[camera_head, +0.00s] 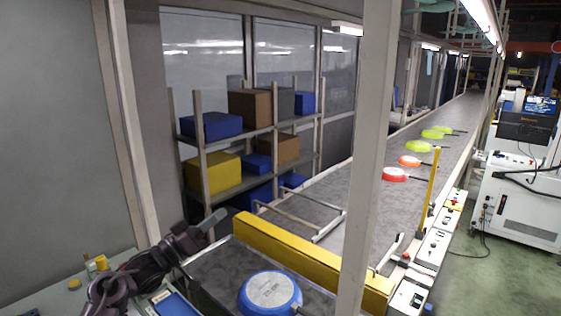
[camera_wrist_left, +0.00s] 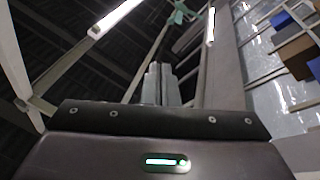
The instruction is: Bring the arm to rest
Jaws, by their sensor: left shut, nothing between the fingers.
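My left arm comes in from the lower left in the head view, and its left gripper (camera_head: 214,221) is raised beside the near end of the conveyor, pointing up and to the right. It is shut and empty. In the left wrist view the closed fingers (camera_wrist_left: 160,84) stand together against the dark ceiling. My right gripper is not in either view.
A blue pan (camera_head: 270,292) lies on the near belt, before a yellow barrier (camera_head: 310,262). Red and yellow-green pans (camera_head: 394,174) lie farther along the conveyor. A shelf (camera_head: 260,135) with boxes stands behind. A pale post (camera_head: 368,160) crosses the view.

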